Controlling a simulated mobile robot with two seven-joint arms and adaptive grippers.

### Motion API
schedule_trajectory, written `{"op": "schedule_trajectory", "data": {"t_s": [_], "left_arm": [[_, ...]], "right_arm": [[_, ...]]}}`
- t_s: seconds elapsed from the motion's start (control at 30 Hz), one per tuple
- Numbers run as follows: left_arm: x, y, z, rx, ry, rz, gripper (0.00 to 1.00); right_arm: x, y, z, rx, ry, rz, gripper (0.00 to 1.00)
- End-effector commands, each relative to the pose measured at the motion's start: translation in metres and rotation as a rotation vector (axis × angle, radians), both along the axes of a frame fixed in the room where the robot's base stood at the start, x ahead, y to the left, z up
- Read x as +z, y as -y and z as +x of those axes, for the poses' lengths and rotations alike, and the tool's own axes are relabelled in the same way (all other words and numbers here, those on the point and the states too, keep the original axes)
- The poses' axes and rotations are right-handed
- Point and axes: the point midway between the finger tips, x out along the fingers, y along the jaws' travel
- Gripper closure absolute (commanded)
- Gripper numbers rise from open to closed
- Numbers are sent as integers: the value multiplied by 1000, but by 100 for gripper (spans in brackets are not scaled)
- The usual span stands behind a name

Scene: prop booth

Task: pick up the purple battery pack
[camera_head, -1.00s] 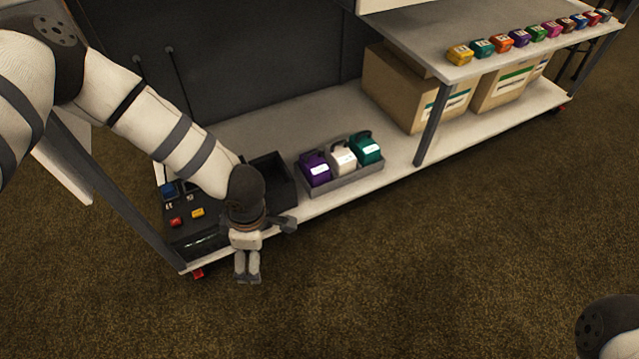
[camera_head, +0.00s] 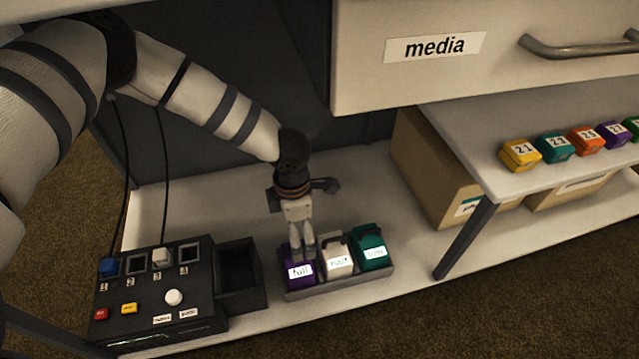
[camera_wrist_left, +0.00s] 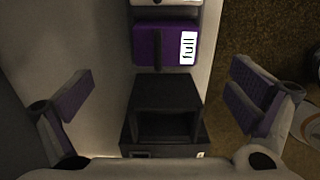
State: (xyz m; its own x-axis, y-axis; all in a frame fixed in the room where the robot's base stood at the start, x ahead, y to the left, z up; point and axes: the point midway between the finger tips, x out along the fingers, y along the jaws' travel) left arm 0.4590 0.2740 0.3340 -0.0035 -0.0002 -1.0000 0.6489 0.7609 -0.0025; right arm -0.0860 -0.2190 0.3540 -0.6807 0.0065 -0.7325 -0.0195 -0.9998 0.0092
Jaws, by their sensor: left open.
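The purple battery pack (camera_head: 299,274) has a white "full" label and stands at the left end of a grey tray (camera_head: 340,284). My left gripper (camera_head: 302,254) hangs pointing down in front of the pack's upper part in the head view, hiding some of it. In the left wrist view, the purple pack (camera_wrist_left: 165,46) with its dark handle lies beyond the open, widely spread fingers of my left gripper (camera_wrist_left: 163,80). Nothing is between the fingers, and no contact with the pack shows. My right gripper is out of view.
A white pack (camera_head: 337,262) and a green pack (camera_head: 370,250) share the tray. Left of it stands a black device with buttons (camera_head: 160,295) and an empty open bay (camera_head: 238,280). A drawer cabinet marked "media" (camera_head: 480,50) overhangs above. Cardboard boxes (camera_head: 430,165) stand right.

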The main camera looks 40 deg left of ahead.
Motion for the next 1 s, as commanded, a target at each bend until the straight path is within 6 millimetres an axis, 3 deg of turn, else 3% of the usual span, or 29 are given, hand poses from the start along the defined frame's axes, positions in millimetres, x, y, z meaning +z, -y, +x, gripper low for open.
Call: {"op": "schedule_trajectory", "data": {"t_s": [0.13, 0.33, 0.53, 0.7, 0.9, 0.93, 1.0], "left_arm": [[-16, 0, -1, -1, -4, 1, 0], [-63, 0, -3, 0, -9, 1, 0], [-89, 1, -6, 0, -5, -1, 0], [-122, 2, -9, 0, -6, 1, 0], [-121, 2, -8, 0, 0, 0, 0], [-121, 2, -8, 0, 0, 0, 2], [-121, 2, -8, 0, 0, 0, 18]], "right_arm": [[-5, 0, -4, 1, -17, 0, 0], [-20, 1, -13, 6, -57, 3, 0], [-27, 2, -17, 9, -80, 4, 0], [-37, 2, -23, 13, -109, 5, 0], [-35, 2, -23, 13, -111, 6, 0], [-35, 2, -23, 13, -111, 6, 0], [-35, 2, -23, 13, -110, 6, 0]]}}
